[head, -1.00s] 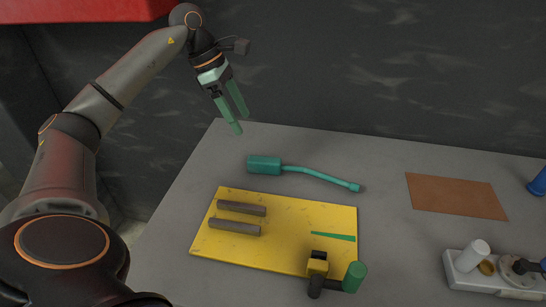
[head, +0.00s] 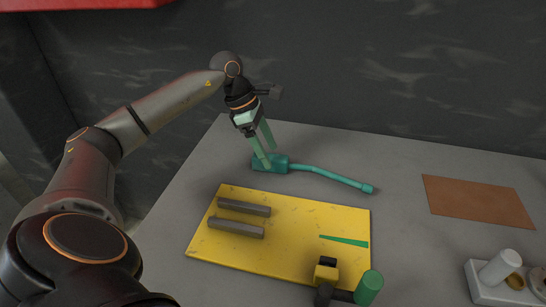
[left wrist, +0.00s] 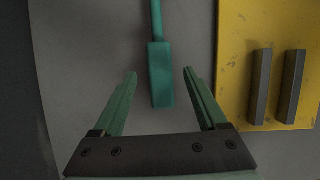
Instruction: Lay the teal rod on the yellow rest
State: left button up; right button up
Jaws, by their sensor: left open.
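The teal rod (head: 325,175) lies on the grey table behind the yellow rest, its thick block end at the left and its thin bent end at the right. The yellow rest (head: 290,225) is a flat plate with two grey bars (head: 240,208) at its left and a green wedge mark at its right. My left gripper (head: 268,156) is open above the rod's block end. In the left wrist view, the block end of the rod (left wrist: 161,75) lies ahead, between the lines of the open fingers (left wrist: 163,85). The right gripper is not in view.
A black and yellow fixture with a green cylinder (head: 369,287) stands at the rest's front right corner. A brown mat (head: 478,201) lies at the right. A white holder (head: 500,285) with a white cylinder is at the front right. A dark wall stands behind the table.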

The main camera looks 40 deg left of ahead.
aim_at(272, 156)
pick_arm(q)
jog(key=shift+x, duration=1.6)
jog(key=shift+d+r, duration=0.1)
jog(key=shift+d, duration=0.05)
jog(key=shift+c, duration=0.2)
grip_shut()
